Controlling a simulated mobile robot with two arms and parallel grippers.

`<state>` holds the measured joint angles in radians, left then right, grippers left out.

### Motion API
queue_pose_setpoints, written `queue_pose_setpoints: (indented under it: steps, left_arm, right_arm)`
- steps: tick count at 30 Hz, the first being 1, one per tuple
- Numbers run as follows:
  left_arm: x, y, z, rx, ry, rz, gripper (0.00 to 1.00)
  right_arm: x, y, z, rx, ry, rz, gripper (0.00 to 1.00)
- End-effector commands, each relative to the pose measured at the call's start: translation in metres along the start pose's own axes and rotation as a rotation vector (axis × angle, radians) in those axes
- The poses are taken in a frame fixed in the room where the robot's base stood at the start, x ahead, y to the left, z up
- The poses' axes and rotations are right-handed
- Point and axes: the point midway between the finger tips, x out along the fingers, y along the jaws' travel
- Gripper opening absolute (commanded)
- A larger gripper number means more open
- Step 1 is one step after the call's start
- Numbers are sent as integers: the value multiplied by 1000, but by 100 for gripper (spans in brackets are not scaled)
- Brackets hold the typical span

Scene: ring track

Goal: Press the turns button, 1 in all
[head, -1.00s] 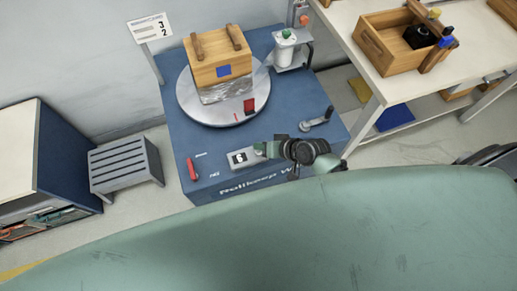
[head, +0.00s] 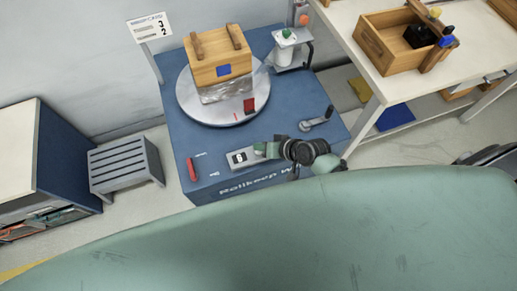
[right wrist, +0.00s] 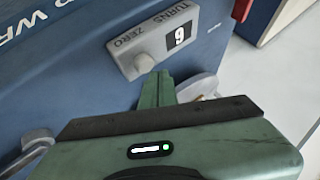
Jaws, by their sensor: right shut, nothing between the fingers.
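The turns panel (head: 241,158) is a grey box on the front part of the blue machine's top, with a small digit window (head: 238,157). In the right wrist view the panel (right wrist: 150,38) reads "TURNS ZERO", and its window (right wrist: 179,37) shows one digit, a 6 or a 9. A pale round button (right wrist: 145,63) sticks out beside the window. My right gripper (head: 261,149) is shut and empty at the panel's right end. In the wrist view its fingertips (right wrist: 157,76) are right at the button; I cannot tell whether they touch it. My left gripper is not in view.
A wooden crate (head: 220,68) stands on the round turntable (head: 190,106), partly wrapped in film. A red lever (head: 193,168) is left of the panel, and a crank (head: 317,120) is behind my right wrist. A sign (head: 150,27) shows 3 and 2.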

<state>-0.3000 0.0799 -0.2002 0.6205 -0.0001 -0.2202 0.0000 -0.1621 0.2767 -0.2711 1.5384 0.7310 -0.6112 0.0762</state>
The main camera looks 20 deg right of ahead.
Motion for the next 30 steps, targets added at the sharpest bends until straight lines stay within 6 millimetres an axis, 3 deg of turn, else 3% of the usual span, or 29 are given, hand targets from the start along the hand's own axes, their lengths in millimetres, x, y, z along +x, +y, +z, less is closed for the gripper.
queue_pose_setpoints:
  steps: [30]
  left_arm:
    - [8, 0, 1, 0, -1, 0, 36]
  right_arm:
    - [7, 5, 5, 0, 0, 0, 0]
